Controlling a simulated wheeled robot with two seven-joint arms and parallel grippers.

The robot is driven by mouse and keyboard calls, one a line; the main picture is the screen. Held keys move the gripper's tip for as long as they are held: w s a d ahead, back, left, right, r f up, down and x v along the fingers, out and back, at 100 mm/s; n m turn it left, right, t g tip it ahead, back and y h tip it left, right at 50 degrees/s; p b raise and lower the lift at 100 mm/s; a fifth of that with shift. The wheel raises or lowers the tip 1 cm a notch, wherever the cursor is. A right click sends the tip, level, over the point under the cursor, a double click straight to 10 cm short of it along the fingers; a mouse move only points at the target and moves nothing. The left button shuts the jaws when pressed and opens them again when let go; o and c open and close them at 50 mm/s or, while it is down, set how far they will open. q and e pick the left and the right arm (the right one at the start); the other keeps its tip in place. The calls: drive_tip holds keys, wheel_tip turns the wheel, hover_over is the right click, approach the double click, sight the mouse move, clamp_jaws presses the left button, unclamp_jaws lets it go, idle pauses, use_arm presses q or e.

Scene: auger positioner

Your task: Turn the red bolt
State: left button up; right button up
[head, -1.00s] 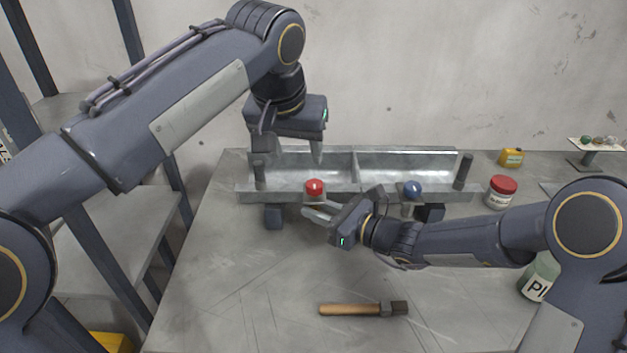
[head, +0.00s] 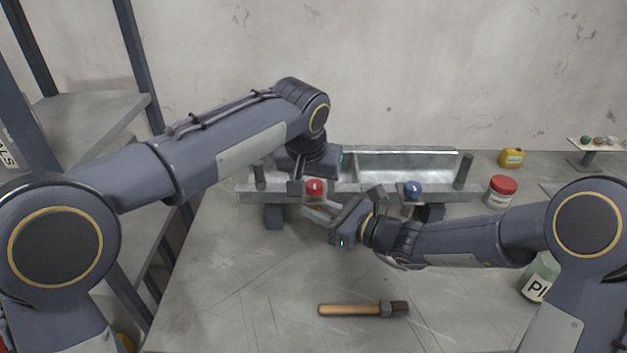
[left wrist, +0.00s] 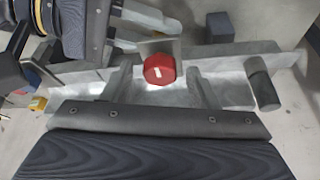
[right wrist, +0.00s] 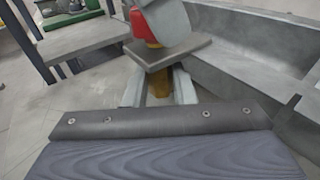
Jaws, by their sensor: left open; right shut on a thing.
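The red bolt (head: 314,187) has a faceted head with a white mark and stands on the front edge of the metal trough (head: 420,165). In the left wrist view its head (left wrist: 160,69) lies just beyond my open left gripper (left wrist: 160,92), with one finger to each side; I cannot tell whether they touch. My right gripper (head: 318,211) is in front of and below the bolt. In the right wrist view it is shut on a brownish-yellow part (right wrist: 160,82) under a small grey plate (right wrist: 170,52). The bolt's red head (right wrist: 142,27) is partly hidden there.
A blue bolt (head: 412,189) stands further right on the trough's front edge. A hammer (head: 360,309) lies in front on the table. A red-lidded jar (head: 501,192) and a yellow container (head: 512,158) are at the right. The table's front left is clear.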

use_arm(q)
drive_tip(key=c, duration=1)
drive_tip(key=shift+o, duration=0.2)
drive_tip(key=m, duration=0.2)
drive_tip(key=m+g+h, duration=0.1)
drive_tip(key=m, duration=0.1)
drive_tip(key=shift+w+a+f+m+h, duration=0.1)
drive_tip(key=shift+w+a+m+h, duration=0.1)
drive_tip(key=shift+m+h, duration=0.15)
drive_tip(key=m, duration=0.2)
drive_tip(key=m+g+h, duration=0.1)
drive_tip(key=m, duration=0.2)
drive_tip(key=shift+w+a+m+g, duration=0.1)
drive_tip(key=shift+m+g, duration=0.15)
drive_tip(key=shift+g, duration=0.05)
drive_tip(key=m+g, duration=0.1)
drive_tip(key=m, duration=0.3)
drive_tip(key=shift+w+m+g+h, duration=0.15)
drive_tip(key=shift+m+g+h, duration=0.15)
drive_tip(key=shift+g+h, duration=0.1)
drive_tip(key=m+g, duration=0.1)
drive_tip(key=m, duration=0.3)
drive_tip(key=shift+w+m+g+y, duration=0.15)
drive_tip(key=shift+m+g+y, duration=0.2)
drive_tip(key=shift+m+g, duration=0.05)
